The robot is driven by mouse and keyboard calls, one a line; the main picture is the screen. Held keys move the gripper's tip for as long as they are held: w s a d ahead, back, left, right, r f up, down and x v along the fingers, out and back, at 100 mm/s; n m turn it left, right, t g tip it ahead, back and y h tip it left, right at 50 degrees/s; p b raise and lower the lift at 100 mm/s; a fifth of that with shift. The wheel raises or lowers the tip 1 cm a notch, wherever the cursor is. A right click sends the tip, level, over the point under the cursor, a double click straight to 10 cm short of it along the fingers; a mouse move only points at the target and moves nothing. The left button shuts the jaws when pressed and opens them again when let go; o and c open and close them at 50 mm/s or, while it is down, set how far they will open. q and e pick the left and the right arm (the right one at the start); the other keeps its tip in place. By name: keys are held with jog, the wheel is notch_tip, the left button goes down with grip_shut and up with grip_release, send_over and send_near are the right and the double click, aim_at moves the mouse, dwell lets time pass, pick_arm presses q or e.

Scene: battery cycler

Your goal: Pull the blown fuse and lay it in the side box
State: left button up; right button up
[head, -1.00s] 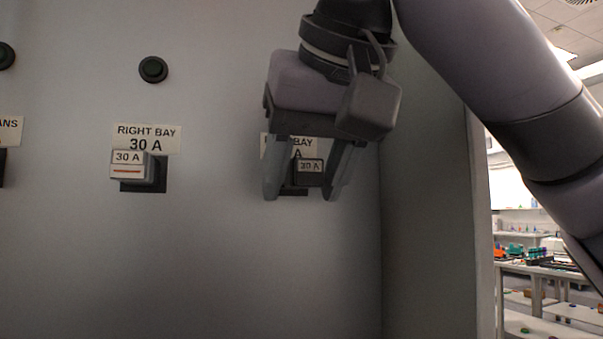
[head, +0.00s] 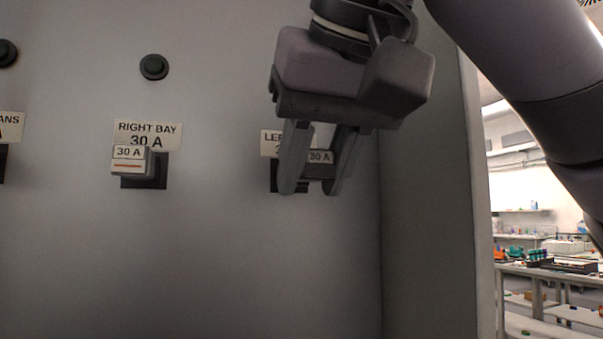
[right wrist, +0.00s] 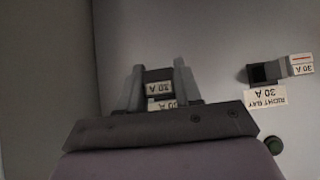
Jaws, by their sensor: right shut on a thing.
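A dark fuse marked 30 A (head: 320,170) is between the fingers of my right gripper (head: 317,186), which is shut on it. It also shows in the right wrist view (right wrist: 158,86) between the two fingertips. Behind it is the left bay's dark socket (head: 275,176), partly hidden by a finger, below a label (head: 272,142) that my gripper partly covers. I cannot tell whether the fuse is still seated or has come out. A light fuse (head: 130,160) with a red line sits at the right bay socket. My left gripper and the side box are not in view.
A RIGHT BAY 30 A label (head: 147,134) and a round dark knob (head: 154,67) are above the light fuse. The cabinet's side wall (head: 425,200) stands to the right of my gripper. Beyond it is a room with benches (head: 545,275). The panel's lower part is bare.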

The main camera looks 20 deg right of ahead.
jog(key=shift+s+d+b, duration=0.1)
jog(key=shift+s+b, duration=0.25)
jog(key=shift+s, duration=1.35)
